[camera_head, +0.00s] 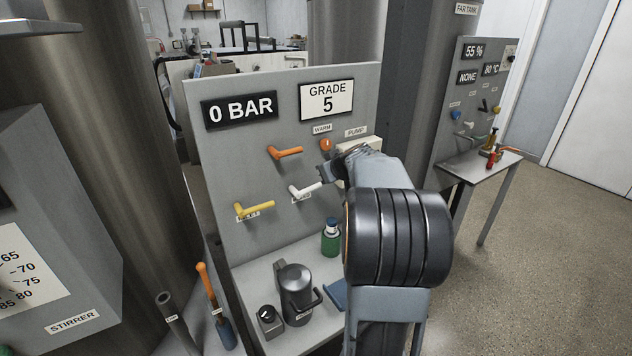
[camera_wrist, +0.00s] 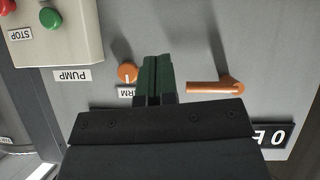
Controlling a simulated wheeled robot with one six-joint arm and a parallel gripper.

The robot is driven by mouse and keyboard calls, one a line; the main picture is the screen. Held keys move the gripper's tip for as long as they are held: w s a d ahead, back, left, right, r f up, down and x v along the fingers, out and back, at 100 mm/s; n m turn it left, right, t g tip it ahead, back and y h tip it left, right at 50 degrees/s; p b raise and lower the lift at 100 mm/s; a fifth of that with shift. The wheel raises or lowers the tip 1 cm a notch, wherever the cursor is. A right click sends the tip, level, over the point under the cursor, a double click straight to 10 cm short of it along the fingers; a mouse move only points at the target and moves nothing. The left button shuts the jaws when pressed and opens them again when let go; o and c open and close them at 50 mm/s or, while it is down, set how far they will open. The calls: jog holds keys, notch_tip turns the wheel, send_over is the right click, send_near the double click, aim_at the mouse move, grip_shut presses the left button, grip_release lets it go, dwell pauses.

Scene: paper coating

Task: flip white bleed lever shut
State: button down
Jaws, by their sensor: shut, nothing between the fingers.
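The white bleed lever (camera_head: 306,189) is on the grey panel (camera_head: 230,160), below the orange lever (camera_head: 286,152) and right of the yellow lever (camera_head: 254,210). Its handle points right, tilted slightly up, with a small label under it. My gripper (camera_head: 325,173) is in front of the panel, just above and right of the white handle's tip in the picture; I cannot tell whether they touch. In the wrist view, my gripper's green-black fingers (camera_wrist: 155,75) are together and empty, between the orange knob (camera_wrist: 127,73) and the orange lever (camera_wrist: 215,86). The white lever does not show there.
The pump box (camera_wrist: 65,30) with green and red buttons stands out from the panel beside my gripper. Displays reading 0 BAR (camera_head: 240,108) and GRADE 5 (camera_head: 327,99) are above. A green bottle (camera_head: 331,240) and a dark jug (camera_head: 296,288) stand on the shelf below.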

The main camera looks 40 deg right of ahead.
jog(key=w+d+f+p, duration=0.1)
jog(key=w+f+p, duration=0.1)
jog(key=w+f, duration=0.5)
jog(key=shift+w+f, duration=0.2)
jog(key=shift+f, duration=0.5)
jog(key=shift+d, duration=0.1)
